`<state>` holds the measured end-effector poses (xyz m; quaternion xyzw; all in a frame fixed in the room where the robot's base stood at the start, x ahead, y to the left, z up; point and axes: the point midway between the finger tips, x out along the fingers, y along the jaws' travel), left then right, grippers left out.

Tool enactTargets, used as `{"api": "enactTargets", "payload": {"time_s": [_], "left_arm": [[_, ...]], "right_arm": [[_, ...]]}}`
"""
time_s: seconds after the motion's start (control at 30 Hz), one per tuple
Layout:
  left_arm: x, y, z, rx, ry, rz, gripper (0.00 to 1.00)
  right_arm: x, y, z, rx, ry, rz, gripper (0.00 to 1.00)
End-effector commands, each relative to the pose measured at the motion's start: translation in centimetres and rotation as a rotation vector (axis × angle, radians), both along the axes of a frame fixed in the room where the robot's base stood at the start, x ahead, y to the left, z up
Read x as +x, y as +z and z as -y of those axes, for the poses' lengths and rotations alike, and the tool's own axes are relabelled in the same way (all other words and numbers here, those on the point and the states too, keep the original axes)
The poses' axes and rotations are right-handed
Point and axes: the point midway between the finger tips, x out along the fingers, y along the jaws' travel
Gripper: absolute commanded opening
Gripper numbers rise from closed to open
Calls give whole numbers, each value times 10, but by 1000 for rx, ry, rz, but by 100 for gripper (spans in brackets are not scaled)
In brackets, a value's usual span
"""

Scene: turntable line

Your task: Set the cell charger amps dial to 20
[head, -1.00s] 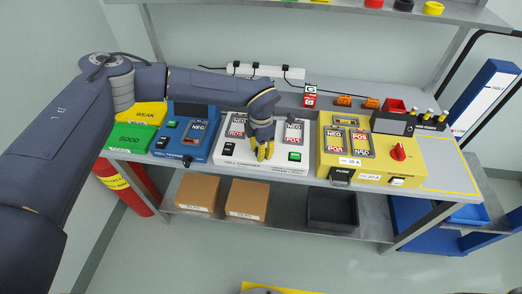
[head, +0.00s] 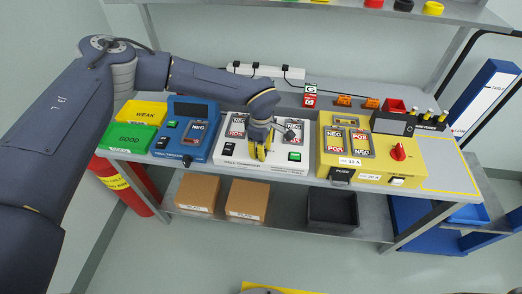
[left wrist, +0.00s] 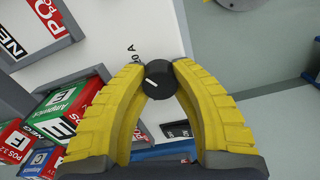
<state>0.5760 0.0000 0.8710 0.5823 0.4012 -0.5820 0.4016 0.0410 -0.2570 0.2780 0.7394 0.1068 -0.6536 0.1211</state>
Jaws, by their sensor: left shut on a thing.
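The white cell charger (head: 232,157) stands mid-bench between a blue tester and a yellow unit. My left gripper (head: 261,155) points down at its front middle. In the left wrist view the yellow fingertips (left wrist: 159,72) are shut on the black amps dial (left wrist: 159,82), one on each side. The dial has a short white pointer mark, slanting toward the picture's left. A printed label ending in "0 A" (left wrist: 133,56) shows beside it, partly covered by a finger. The rest of the scale is hidden. In the head view my gripper hides the dial. My right gripper is not in view.
The charger holds labelled cells (head: 237,125) in its bays, with a green-lit switch (head: 294,156) at front right. The blue tester (head: 180,151) is left, the yellow unit (head: 325,171) with its red knob (head: 398,152) right. A power strip (head: 265,72) lies behind.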

Motion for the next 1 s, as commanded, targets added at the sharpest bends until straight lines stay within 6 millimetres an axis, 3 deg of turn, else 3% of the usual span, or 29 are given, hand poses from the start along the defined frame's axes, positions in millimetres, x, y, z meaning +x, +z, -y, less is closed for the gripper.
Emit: {"api": "enactTargets", "payload": {"time_s": [0.7, 0.73, 1.0], "left_arm": [[-1, -1, 0, 2, -63, -1, 0], [-1, -1, 0, 2, -63, -1, 30], [0, -1, 0, 0, -62, -1, 59]], "right_arm": [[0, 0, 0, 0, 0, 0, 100], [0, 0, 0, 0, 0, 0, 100], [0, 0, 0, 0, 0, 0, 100]]}}
